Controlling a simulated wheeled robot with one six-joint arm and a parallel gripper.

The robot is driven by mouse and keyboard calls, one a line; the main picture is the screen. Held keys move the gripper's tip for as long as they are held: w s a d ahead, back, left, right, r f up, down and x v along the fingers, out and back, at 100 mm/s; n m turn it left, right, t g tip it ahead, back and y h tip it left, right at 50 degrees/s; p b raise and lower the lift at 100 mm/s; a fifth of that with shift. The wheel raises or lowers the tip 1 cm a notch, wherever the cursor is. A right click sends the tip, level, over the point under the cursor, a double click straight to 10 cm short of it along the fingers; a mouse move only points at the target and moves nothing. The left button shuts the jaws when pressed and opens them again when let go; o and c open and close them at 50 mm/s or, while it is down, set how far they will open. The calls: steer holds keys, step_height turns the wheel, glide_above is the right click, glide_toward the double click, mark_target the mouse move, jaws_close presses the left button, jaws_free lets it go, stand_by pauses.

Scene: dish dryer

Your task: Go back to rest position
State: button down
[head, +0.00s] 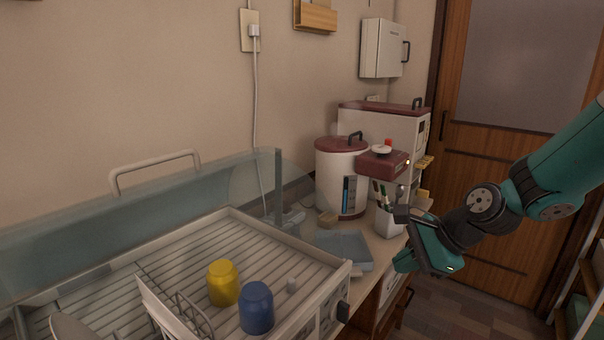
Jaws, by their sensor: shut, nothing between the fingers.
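My gripper (428,250) is at the right in the head view, on the end of my teal and black arm, which reaches in from the right edge. It is shut and holds nothing. It hangs in the air in front of the counter's right end, near the pen cup (387,219) in the picture. I cannot tell how far apart they are. The dish dryer (340,279) is at the lower left, with its clear cover (110,205) raised. A yellow cup (223,283) and a blue cup (256,307) stand upside down on its ribbed tray.
A white canister (339,180) with a dark red lid and a large white box (412,137) stand behind the gripper. A blue-grey cloth or pad (344,246) lies on the counter. A wooden door (495,190) is at the right. Floor (460,308) shows below the gripper.

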steer(key=s+a+r+n+g, duration=0.1)
steer(key=s+a+r+n, duration=0.1)
steer(key=s+n, duration=0.5)
steer(key=s+a+r+n+g+h+p, duration=0.1)
steer(key=s+a+r+n, duration=0.1)
steer(key=s+r+n, duration=0.3)
steer(key=s+a+r+n+g+h, duration=0.1)
steer(key=s+r+n, duration=0.3)
steer(key=s+n, duration=0.6)
steer(key=shift+s+a+n+g, duration=0.3)
steer(key=shift+s+a+g, duration=0.1)
steer(key=shift+s, duration=0.25)
